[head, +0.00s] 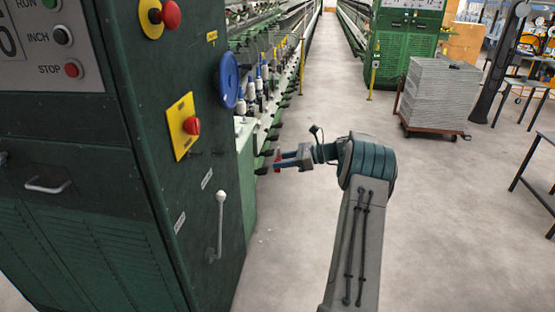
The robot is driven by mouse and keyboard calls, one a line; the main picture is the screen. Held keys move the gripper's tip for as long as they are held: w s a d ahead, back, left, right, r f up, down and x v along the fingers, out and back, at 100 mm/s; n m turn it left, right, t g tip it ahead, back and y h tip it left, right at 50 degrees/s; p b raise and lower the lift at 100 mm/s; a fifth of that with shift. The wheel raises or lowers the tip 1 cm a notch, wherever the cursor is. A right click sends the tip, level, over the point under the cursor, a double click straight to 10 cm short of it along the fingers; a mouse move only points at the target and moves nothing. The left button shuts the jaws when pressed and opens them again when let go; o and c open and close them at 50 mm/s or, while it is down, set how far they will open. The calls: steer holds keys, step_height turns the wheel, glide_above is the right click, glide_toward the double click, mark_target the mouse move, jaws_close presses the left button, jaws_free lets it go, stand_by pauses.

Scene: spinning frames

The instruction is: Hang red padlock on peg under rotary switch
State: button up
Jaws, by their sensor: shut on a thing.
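My gripper (279,160) is in front of the green machine's side, fingers pointing left. It is shut on the red padlock (277,155), of which only a small red patch shows between the fingers. The padlock's shackle cannot be made out. The rotary switch, a red knob (192,126) on a yellow plate (181,140), is on the cabinet's side panel, left of and higher than my gripper in the picture. A small dark peg-like shape (194,153) shows just below the switch; its form is too small to tell. The padlock is apart from the panel.
The green cabinet (90,190) fills the left. A blue handwheel (229,80) juts from its side, and a white-knobbed lever (220,220) stands lower down. Spindles run behind my gripper. Open floor (430,220) lies to the right, with a loaded cart (440,95) farther back.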

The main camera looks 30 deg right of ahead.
steer(key=shift+s+d+p, duration=0.3)
steer(key=shift+s+d, duration=0.45)
steer(key=shift+d, duration=0.25)
steer(key=shift+s+d+p, duration=0.3)
steer(key=shift+s+d, duration=0.4)
steer(key=shift+d, duration=0.3)
